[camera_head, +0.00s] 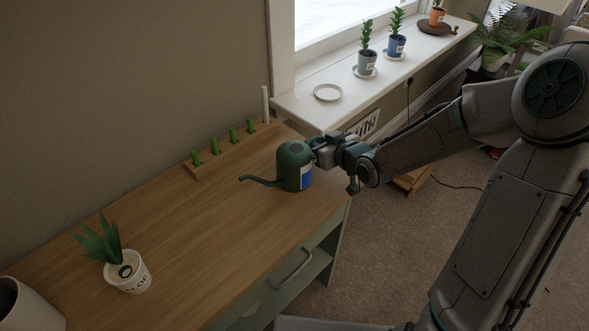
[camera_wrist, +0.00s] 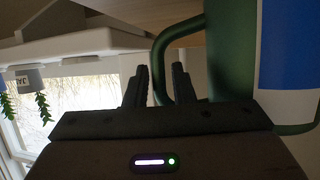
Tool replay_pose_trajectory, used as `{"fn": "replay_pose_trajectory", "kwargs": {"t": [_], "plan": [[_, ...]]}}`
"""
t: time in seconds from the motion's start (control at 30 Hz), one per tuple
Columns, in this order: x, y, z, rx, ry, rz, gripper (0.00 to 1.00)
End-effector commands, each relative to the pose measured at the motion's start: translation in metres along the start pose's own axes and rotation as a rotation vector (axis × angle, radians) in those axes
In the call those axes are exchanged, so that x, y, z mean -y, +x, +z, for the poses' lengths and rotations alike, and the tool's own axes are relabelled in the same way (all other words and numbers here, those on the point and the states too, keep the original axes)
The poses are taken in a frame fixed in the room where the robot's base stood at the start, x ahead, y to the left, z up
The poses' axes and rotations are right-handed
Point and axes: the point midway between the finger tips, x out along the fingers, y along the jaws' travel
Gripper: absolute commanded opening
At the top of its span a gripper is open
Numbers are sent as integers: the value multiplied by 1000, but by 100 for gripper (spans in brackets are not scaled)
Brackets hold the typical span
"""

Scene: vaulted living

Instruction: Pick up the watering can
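The dark green watering can (camera_head: 291,167) has a blue and white label and a long spout pointing left. It is upright at the right end of the wooden desk; I cannot tell whether its base is touching the top. My gripper (camera_head: 318,152) is at its right side, by the handle. The can's green body (camera_wrist: 228,60) and blue label (camera_wrist: 287,45) are just to the right. The exact finger contact is partly hidden.
The wooden desk (camera_head: 175,235) holds a potted aloe (camera_head: 128,272), a white pot (camera_head: 28,308) and a wooden rack (camera_head: 235,148) with green items. A white windowsill (camera_head: 300,100) with a saucer (camera_head: 328,92) and potted plants is behind the arm. The desk's middle is clear.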

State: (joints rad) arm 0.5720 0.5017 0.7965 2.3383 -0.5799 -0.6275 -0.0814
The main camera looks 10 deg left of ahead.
Motion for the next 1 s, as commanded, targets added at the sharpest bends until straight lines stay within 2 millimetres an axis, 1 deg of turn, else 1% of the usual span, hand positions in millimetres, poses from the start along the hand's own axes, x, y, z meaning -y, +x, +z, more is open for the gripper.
{"fn": "replay_pose_trajectory", "kwargs": {"t": [0.17,0.2,0.27,0.6,0.73,0.87,0.97,1.0], "plan": [[0,0,-1,0,0,0,23],[0,0,-1,0,-1,0,17],[0,0,-1,0,-1,0,0],[0,0,-2,-3,-1,-1,0],[0,-2,-7,-3,-3,0,0],[0,-8,-21,-5,-5,0,0],[-1,-16,-39,-5,-5,3,0],[-1,-20,-48,-5,-6,3,0]]}}
